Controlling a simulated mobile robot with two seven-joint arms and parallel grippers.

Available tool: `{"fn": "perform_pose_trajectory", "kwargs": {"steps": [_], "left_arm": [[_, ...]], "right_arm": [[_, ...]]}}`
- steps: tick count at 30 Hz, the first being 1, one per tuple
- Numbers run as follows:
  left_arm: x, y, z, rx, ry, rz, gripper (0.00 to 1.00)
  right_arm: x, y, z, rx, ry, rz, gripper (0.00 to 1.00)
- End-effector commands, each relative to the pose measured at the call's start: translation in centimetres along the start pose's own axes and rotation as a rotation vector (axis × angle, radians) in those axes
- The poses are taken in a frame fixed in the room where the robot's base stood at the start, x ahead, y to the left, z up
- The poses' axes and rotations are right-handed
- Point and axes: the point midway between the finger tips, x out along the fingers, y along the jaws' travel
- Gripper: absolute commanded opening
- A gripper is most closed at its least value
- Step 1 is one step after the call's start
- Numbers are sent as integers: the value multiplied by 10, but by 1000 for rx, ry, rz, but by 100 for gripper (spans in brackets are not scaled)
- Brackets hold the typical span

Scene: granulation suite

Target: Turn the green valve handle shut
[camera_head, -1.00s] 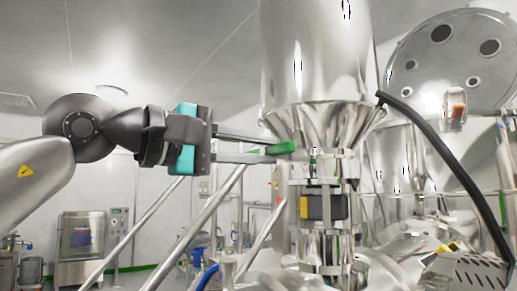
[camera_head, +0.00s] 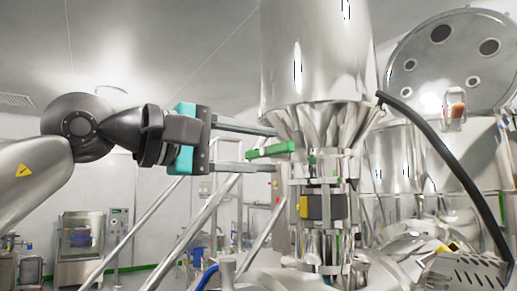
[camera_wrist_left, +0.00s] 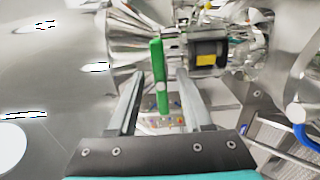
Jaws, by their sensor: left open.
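The green valve handle (camera_head: 270,149) sticks out to the left from the steel pipe column under the large vessel. In the left wrist view the handle (camera_wrist_left: 159,75) runs lengthwise between the two spread fingers (camera_wrist_left: 158,90), with a gap on each side. My right gripper is not in view.
A dark box with a yellow end (camera_head: 323,206) is on the column just below the handle. A large steel vessel (camera_head: 315,50) is above. A black hose (camera_head: 440,150) curves down on the right. Slanted steel struts (camera_head: 200,220) run below my left gripper.

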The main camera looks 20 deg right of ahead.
Motion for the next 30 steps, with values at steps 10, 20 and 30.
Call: {"fn": "perform_pose_trajectory", "kwargs": {"steps": [10,20,30], "left_arm": [[-61,-3,-2,2,6,3,50],[-131,-2,0,2,3,1,50],[-152,0,0,1,0,0,50]], "right_arm": [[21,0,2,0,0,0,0],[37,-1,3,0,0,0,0],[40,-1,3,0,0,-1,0]]}}
